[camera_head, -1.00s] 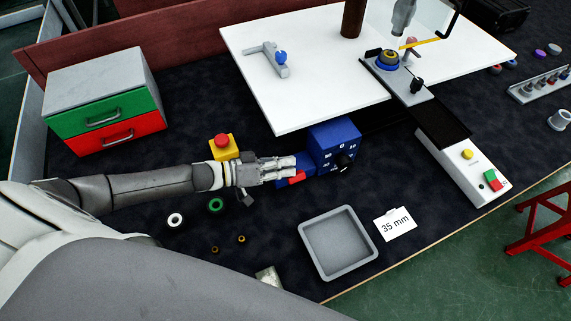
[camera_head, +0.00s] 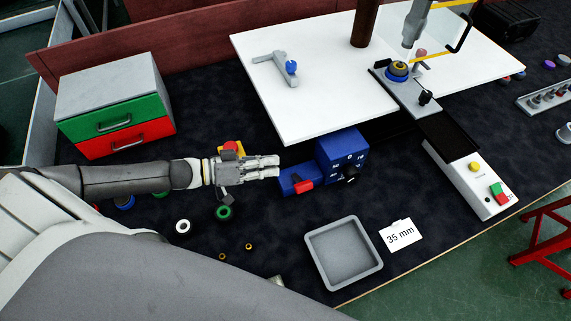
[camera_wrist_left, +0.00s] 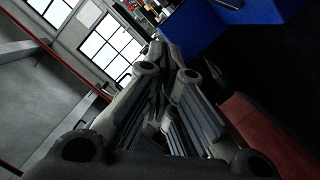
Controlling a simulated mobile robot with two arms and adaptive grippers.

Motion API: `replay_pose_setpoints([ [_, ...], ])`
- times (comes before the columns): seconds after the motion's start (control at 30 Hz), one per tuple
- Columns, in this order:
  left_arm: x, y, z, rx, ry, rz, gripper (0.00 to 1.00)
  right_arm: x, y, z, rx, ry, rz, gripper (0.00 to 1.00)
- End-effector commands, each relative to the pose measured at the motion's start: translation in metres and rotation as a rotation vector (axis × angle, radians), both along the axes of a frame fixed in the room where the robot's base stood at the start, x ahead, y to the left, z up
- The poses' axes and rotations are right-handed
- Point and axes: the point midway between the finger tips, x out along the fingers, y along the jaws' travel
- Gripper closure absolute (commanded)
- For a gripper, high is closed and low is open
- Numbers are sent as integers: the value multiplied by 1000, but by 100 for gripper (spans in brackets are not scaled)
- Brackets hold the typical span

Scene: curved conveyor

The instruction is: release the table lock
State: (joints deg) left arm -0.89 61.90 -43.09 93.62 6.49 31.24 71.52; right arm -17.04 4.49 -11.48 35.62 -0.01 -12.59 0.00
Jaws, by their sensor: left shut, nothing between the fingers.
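The blue lock unit (camera_head: 342,150) has a black knob with white dial marks and sits by the front edge of the white table top (camera_head: 325,100). A red lever (camera_head: 303,186) sits on its low left part. My left gripper (camera_head: 279,167) is shut and empty, just left of that low part, with its fingertips apart from the red lever. In the left wrist view, the shut fingers (camera_wrist_left: 172,60) point toward blue surfaces (camera_wrist_left: 196,25) at the top. My right gripper is not in view.
A yellow box with a red button (camera_head: 232,148) stands directly behind my left gripper. A grey tray (camera_head: 344,280) and a "35 mm" card (camera_head: 400,235) lie in front. Several small rings lie below my arm. A drawer box (camera_head: 112,95) stands at the left.

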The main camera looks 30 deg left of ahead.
Motion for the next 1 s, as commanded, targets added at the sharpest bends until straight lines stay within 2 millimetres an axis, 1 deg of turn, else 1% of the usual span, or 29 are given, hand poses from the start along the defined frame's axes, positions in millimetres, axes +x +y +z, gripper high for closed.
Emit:
replay_pose_setpoints([
  [0.03, -7, 7, -1, 3, 4, -1, 100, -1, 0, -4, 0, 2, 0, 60],
  [0.1, -13, 14, 2, 2, 3, -1, 100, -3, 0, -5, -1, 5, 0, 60],
  [0.3, -24, 26, 7, 1, 2, 0, 100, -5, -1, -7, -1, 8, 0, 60],
  [0.5, -26, 29, 9, -1, -1, 0, 100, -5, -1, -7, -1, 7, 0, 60],
  [1.0, -26, 29, 9, -1, -1, 0, 100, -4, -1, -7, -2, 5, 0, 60],
])
